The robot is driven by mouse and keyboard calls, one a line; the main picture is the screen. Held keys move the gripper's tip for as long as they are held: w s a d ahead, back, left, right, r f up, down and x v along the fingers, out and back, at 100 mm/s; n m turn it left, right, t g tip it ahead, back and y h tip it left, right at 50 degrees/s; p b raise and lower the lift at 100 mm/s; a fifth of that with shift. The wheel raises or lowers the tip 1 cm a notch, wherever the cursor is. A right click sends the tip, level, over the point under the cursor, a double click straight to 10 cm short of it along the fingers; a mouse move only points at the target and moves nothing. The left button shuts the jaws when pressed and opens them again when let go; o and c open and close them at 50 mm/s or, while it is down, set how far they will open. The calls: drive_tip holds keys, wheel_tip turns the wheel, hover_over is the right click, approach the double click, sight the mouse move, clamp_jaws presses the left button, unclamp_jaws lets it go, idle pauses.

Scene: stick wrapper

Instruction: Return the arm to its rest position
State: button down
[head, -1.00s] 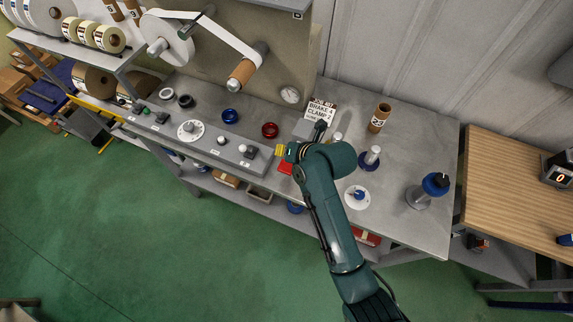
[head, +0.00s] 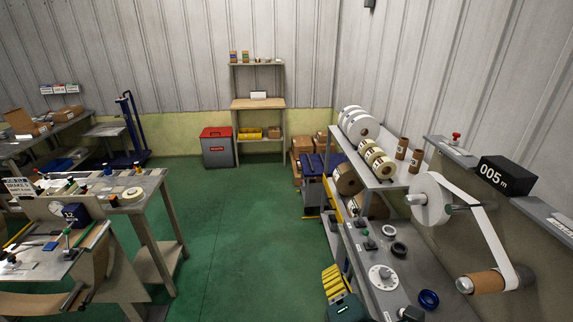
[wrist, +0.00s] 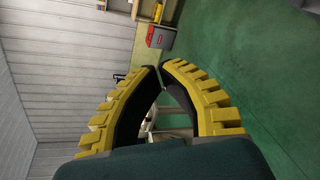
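My gripper (wrist: 158,68) shows in the wrist view as two curved yellow fingers with dark inner pads. The fingertips come together, with nothing visible between them. In the head view my gripper (head: 331,279) is at the lower middle, with yellow fingers above a dark green body. It is left of the winding bench (head: 369,262), over the green floor side. In the wrist view it points out over the room, clear of any object. The rest of my arm is out of view below the frame.
The winding bench carries a white dial (head: 382,278), a blue ring (head: 428,299) and a tape reel (head: 431,199). A second workbench (head: 150,184) stands at left. Green floor (head: 245,230) lies open between them. A red-lidded bin (head: 217,147) and shelf stand at the back.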

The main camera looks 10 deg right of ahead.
drive_tip(key=s+a+r+m+t+y, duration=0.15)
drive_tip(key=a+r+m, duration=0.25)
drive_tip(key=r, duration=0.4)
drive_tip(key=s+a+r+m+t, duration=0.3)
drive_tip(key=a+r+m, duration=0.2)
drive_tip(key=r, duration=0.2)
drive_tip(key=s+d+r+m+t+h, duration=0.1)
drive_tip(key=s+r+m+t, duration=0.4)
drive_tip(key=m, duration=1)
wheel_tip(320, 180, up, 22)
drive_tip(key=g+p, duration=0.2)
drive_tip(key=p, duration=1.8)
drive_tip(key=shift+s+d+r+p, duration=0.2)
drive_tip(key=shift+s+p, duration=0.1)
drive_tip(key=shift+s, duration=0.15)
